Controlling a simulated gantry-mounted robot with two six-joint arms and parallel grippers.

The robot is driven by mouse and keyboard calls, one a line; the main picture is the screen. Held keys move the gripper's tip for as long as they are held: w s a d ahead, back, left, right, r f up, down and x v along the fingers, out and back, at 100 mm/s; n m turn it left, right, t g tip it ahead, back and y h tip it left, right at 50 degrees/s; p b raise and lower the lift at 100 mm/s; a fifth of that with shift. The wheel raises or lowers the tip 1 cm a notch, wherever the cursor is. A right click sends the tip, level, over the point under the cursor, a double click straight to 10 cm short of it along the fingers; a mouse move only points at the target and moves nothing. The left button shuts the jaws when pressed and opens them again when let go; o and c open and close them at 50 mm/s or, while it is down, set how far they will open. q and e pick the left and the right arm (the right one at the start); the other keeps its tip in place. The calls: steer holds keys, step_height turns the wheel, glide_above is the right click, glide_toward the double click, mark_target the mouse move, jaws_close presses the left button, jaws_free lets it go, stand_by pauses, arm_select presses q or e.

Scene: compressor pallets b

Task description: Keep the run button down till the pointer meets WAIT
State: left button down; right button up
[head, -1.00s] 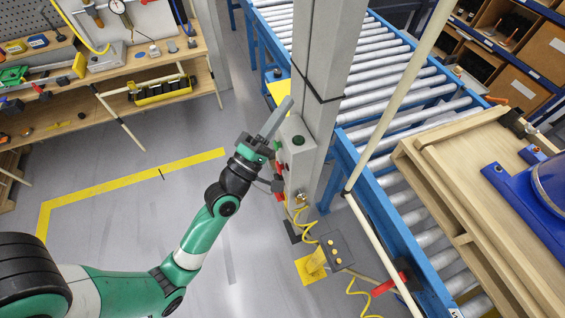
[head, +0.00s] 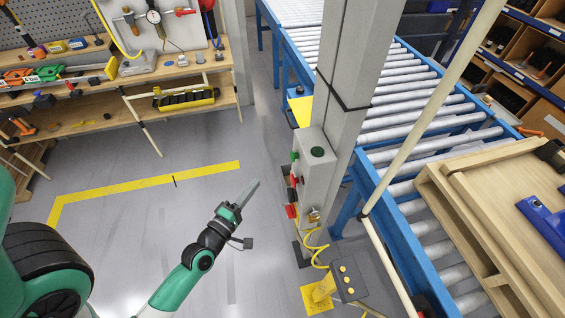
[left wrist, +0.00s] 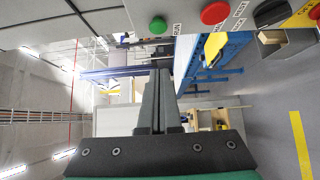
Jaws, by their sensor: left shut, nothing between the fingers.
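A grey control box (head: 316,170) is fixed to the grey post. Its left face, seen edge-on in the head view, carries green and red buttons. The left wrist view shows that face sideways along the top edge, with a green button (left wrist: 158,25), a red button (left wrist: 214,13) and a dark knob (left wrist: 272,12). My right gripper is not visible.
A roller conveyor (head: 420,125) with blue rails runs behind the post. A wooden pallet (head: 470,215) sits on it at right. A workbench (head: 180,70) is at the back left. The floor between is open.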

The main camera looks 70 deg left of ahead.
mark_target(292, 156)
arm_select(q)
steer(key=w+d+p+x, duration=0.1)
steer(key=p+x, duration=0.4)
steer(key=x, duration=0.7)
steer(key=shift+w+d, duration=0.35)
steer(key=shift+d, duration=0.3)
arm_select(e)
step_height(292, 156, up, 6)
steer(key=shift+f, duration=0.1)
arm_select(q)
steer(key=shift+a+p, duration=0.1)
steer(key=shift+p, duration=0.2)
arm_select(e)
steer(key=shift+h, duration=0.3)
